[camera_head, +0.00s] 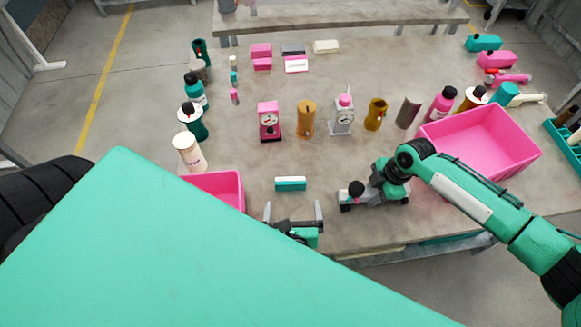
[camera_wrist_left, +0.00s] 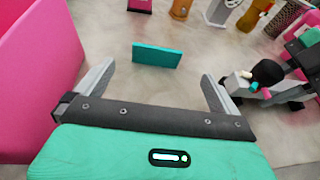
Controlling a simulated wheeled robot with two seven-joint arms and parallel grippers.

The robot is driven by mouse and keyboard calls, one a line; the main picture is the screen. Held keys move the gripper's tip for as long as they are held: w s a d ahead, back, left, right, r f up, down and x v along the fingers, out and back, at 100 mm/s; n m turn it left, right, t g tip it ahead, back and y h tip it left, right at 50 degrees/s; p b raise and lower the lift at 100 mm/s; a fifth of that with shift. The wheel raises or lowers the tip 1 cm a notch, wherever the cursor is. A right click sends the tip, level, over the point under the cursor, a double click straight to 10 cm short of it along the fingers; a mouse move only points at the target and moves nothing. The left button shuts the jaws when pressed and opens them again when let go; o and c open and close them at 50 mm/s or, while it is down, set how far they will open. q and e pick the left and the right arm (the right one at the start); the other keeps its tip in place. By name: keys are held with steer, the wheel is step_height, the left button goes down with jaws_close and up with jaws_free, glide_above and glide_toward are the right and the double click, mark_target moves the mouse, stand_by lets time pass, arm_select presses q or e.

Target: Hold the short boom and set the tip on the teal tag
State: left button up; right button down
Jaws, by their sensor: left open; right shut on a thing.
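A small teal block (camera_head: 290,184) with a pale top edge, which looks like the teal tag, lies on the table in the head view. It also shows in the left wrist view (camera_wrist_left: 157,55). My left gripper (camera_head: 293,208) is open and empty, its fingers pointing at the block from the near side and apart from it. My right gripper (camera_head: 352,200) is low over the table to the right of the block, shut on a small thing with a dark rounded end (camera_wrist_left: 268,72). This may be the short boom; its tip is mostly hidden, and I cannot tell whether it touches the table.
A pink bin (camera_head: 222,188) stands left of my left gripper. A larger pink bin (camera_head: 487,140) stands beyond my right arm. Gauges (camera_head: 269,122), cylinders and bottles line the middle and left. The table around the teal block is clear.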

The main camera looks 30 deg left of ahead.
mark_target(291, 185)
arm_select(q)
steer(key=shift+a+f, duration=0.25)
steer(key=shift+f, duration=0.15)
steer(key=shift+g, duration=0.3)
steer(key=x, duration=0.6)
steer(key=shift+w+r+x, duration=0.1)
steer(key=shift+r+x, duration=0.1)
steer(key=shift+x, duration=1.15)
steer(key=shift+w+r+x, duration=0.15)
steer(key=shift+r+x, duration=0.05)
steer(key=shift+x, duration=1.2)
steer(key=shift+c, duration=0.4)
steer(key=c, duration=0.9)
steer(key=shift+o, duration=0.2)
step_height(291, 185, up, 10)
steer(key=shift+d, duration=0.1)
